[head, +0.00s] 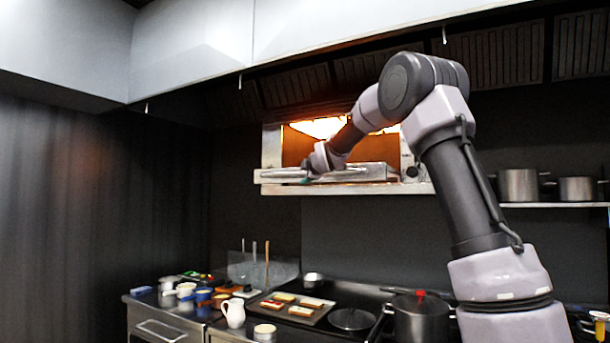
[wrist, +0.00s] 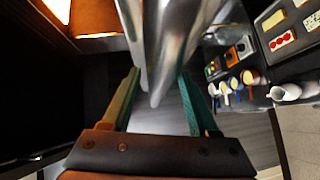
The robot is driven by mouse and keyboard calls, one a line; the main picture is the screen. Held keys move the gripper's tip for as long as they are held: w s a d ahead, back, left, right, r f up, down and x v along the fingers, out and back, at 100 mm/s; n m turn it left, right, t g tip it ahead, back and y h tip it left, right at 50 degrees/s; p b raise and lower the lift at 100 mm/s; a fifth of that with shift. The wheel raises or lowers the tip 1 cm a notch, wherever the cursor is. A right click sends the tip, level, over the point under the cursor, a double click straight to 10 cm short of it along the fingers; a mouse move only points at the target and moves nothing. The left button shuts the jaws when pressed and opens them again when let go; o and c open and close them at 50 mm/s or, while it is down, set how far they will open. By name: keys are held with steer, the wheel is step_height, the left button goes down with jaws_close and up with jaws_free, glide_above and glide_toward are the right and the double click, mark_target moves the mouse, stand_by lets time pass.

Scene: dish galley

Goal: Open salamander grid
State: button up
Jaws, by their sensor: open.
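The salamander (head: 271,147) is a wall-mounted steel grill, glowing orange inside. Its grid (head: 372,173) shows as a metal shelf at the front, with a pale bar-like handle (head: 285,173) at its left front. My gripper (head: 306,178) is at this front edge, and my forearm crosses the salamander's opening. In the wrist view, a shiny metal bar (wrist: 165,45) runs between the two open fingers of my gripper (wrist: 157,75). The fingers lie on either side of it; I cannot tell whether they touch it. My arm hides part of the grid and the interior.
Below is a counter with a tray of food (head: 291,308), a white jug (head: 233,313), small cups and a large pot (head: 420,318). Pots stand on a shelf (head: 555,205) at right. A hood (head: 190,45) hangs above. The space in front of the salamander's left side looks clear.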

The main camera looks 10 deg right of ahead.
steer(key=shift+r, duration=0.1)
steer(key=v, duration=1)
steer(key=shift+s, duration=0.4)
steer(key=shift+d, duration=0.1)
steer(key=s+d+f+m+g, duration=0.25)
steer(key=s+d+m, duration=0.2)
steer(key=s, duration=0.35)
steer(key=s+d+f+m+g, duration=0.2)
steer(key=s+d+f+m, duration=0.15)
steer(key=s+m, duration=0.35)
steer(key=s+f+m+g, duration=0.2)
steer(key=s+f+m, duration=0.3)
steer(key=s, duration=0.7)
steer(key=s+f+m+g, duration=0.2)
steer(key=s+f+m, duration=0.4)
steer(key=s+f, duration=0.4)
steer(key=s+a, duration=0.1)
steer(key=s, duration=0.1)
steer(key=shift+s+g+h, duration=0.25)
steer(key=shift+g+h, duration=0.05)
steer(key=shift+g, duration=0.05)
